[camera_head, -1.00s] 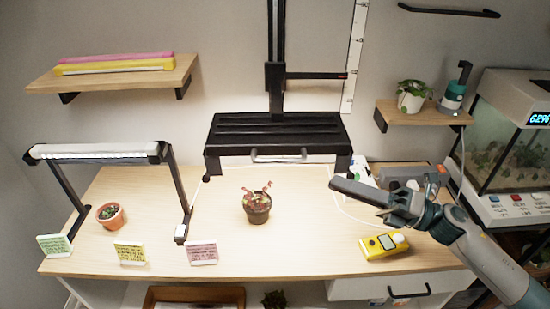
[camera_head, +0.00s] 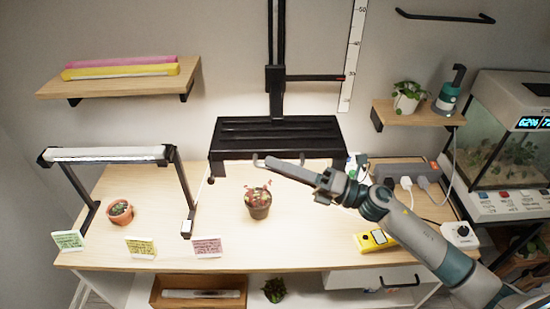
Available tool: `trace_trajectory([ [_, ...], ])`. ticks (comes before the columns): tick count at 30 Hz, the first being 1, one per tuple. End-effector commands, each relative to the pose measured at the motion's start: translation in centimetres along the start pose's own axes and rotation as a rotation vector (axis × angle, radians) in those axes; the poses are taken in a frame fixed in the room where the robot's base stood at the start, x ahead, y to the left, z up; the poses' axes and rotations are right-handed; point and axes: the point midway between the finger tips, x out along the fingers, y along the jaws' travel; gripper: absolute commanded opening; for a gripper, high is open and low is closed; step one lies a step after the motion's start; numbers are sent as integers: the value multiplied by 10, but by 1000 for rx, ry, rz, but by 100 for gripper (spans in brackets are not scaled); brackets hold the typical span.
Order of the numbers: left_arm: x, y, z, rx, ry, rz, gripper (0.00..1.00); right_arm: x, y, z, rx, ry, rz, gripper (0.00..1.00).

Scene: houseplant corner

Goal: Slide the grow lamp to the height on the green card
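The black grow lamp (camera_head: 230,138) hangs on a dark vertical post (camera_head: 276,60) above the table. Its pointer arm (camera_head: 310,78) has a red tip beside the white height scale (camera_head: 350,60), near a mark that looks like 30. A pale handle (camera_head: 257,159) is on the lamp's front lower edge, mostly hidden by my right gripper. My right gripper (camera_head: 272,162) reaches in from the right with its fingertips at that handle; its finger gap is not clear. The green card (camera_head: 68,241) stands at the table's front left; its writing is too small to read. My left gripper is out of view.
A potted plant (camera_head: 258,203) stands below the lamp and my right gripper. A yellow meter (camera_head: 375,241) lies below my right forearm. A power strip (camera_head: 402,172) with plugs is behind it. A smaller white lamp (camera_head: 108,154) stands at left; yellow and pink cards line the front.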

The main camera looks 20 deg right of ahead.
Motion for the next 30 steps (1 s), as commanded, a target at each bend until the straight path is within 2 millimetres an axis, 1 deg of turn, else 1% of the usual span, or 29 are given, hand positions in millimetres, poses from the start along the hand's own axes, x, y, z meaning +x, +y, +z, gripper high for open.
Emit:
trace_trajectory([
  [1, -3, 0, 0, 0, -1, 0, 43, 4, 2, 1, 0, 0, 1, 17],
  [4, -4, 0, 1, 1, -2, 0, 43, 8, 1, 0, 1, 0, 1, 17],
  [13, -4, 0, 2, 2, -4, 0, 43, 9, 0, 0, 1, 0, 0, 17],
  [14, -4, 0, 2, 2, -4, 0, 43, 9, 0, 0, 1, 0, 0, 15],
  [15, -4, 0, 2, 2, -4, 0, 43, 9, 0, 0, 0, 0, 0, 5],
  [16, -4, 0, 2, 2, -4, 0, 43, 9, 0, 0, 1, 0, 0, 0],
  [25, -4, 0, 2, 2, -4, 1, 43, 8, 1, 2, 1, 0, 0, 0],
  [30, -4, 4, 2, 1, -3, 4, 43, 0, 8, 14, -2, 0, 0, 0],
])
